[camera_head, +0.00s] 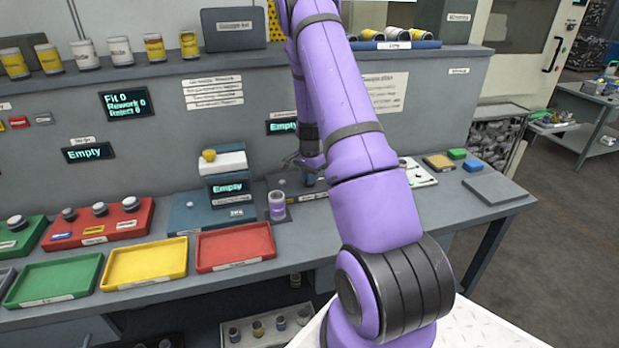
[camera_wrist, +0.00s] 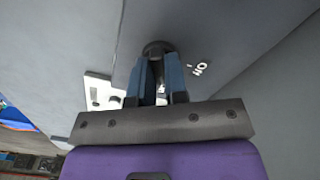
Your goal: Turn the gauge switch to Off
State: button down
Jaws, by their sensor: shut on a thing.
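The gauge switch (camera_wrist: 157,47) shows in the wrist view as a dark round knob on a grey panel. My gripper (camera_wrist: 158,62) has its two blue fingers closed around this knob. White lettering (camera_wrist: 200,69) is on the panel just right of it, partly legible and upside down. I cannot tell which setting the knob points to. In the head view my purple arm reaches down to the bench's back panel and hides the switch. Only a dark bit of my gripper (camera_head: 306,162) shows beside the arm.
Red (camera_head: 236,246), yellow (camera_head: 146,264) and green (camera_head: 55,281) trays line the bench front. A purple-banded cup (camera_head: 277,205) stands close left of my arm. A shelf above holds several cans. A grey plate (camera_head: 495,190) lies at the bench's right end.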

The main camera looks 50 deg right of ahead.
jog(key=n, duration=0.6)
jog(key=shift+n, duration=2.7)
jog(key=c, duration=1.1)
grip_release()
jog(key=shift+c, duration=0.2)
notch_tip(320, 180, up, 11)
jog(key=shift+f, duration=0.1)
